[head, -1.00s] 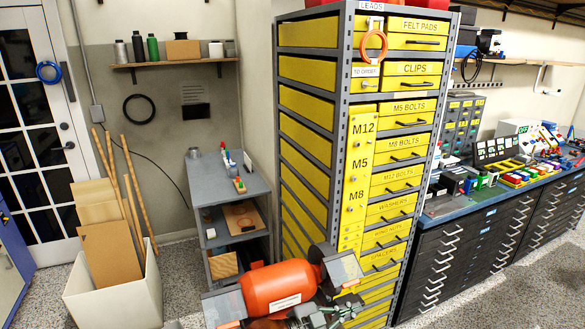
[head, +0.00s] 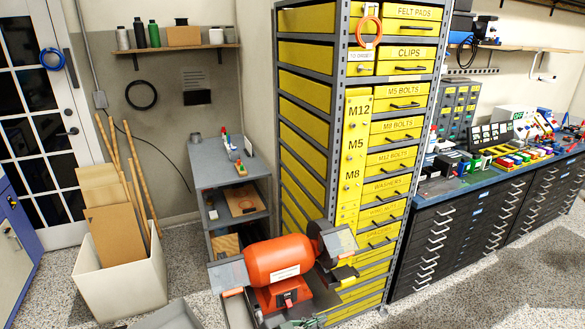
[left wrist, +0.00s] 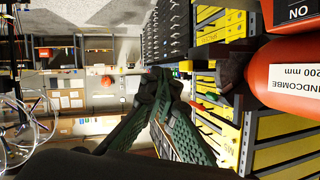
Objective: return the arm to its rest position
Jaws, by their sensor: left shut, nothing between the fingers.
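My left gripper (head: 300,322) shows only as a small dark green piece at the bottom edge of the head view, just below the orange bench grinder. In the left wrist view, its two dark green fingers (left wrist: 156,78) come together at the tips, shut and empty. The grinder's orange body (left wrist: 290,85) is at the right of that view, apart from the fingers. My right gripper is in neither view.
The orange bench grinder (head: 278,262) stands in front of the yellow drawer rack (head: 358,150). A grey shelf unit (head: 222,165) and a white bin of boards (head: 125,285) are at left. Clear glassy rings (left wrist: 22,125) show at the wrist view's left edge.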

